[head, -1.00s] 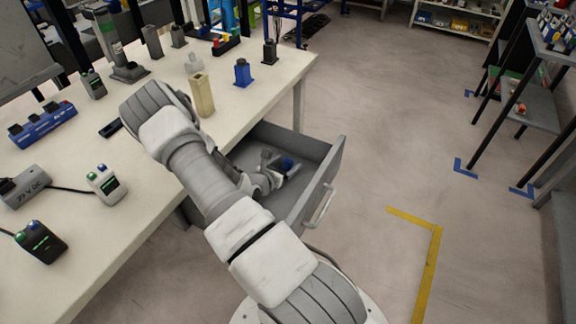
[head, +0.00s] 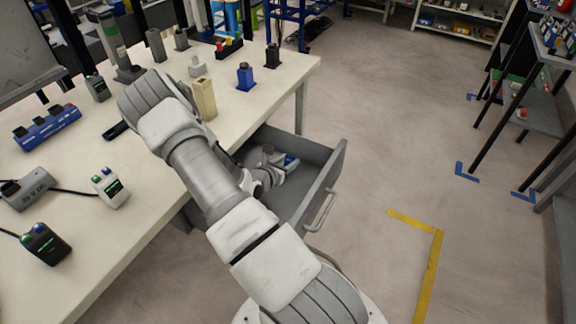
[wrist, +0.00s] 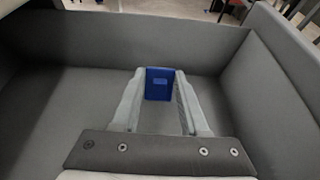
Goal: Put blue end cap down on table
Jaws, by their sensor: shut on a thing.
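The blue end cap (wrist: 159,84) is between the fingertips of my gripper (wrist: 157,95) in the wrist view, with a finger against each side. My gripper is shut on it. In the head view the blue end cap (head: 291,161) shows as a small blue patch, partly hidden by my gripper (head: 285,163). Both are inside the open grey drawer (head: 325,180). I cannot tell whether the cap touches the drawer floor. The table (head: 150,185) stands to the left of the drawer, its top above it.
A tan block (head: 204,99), a blue bottle-like part (head: 245,77) and a grey-white part (head: 197,67) stand on the table near the drawer. A blue power strip (head: 46,127) and small boxes lie farther left. The front table strip has bare patches. The drawer walls surround my gripper.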

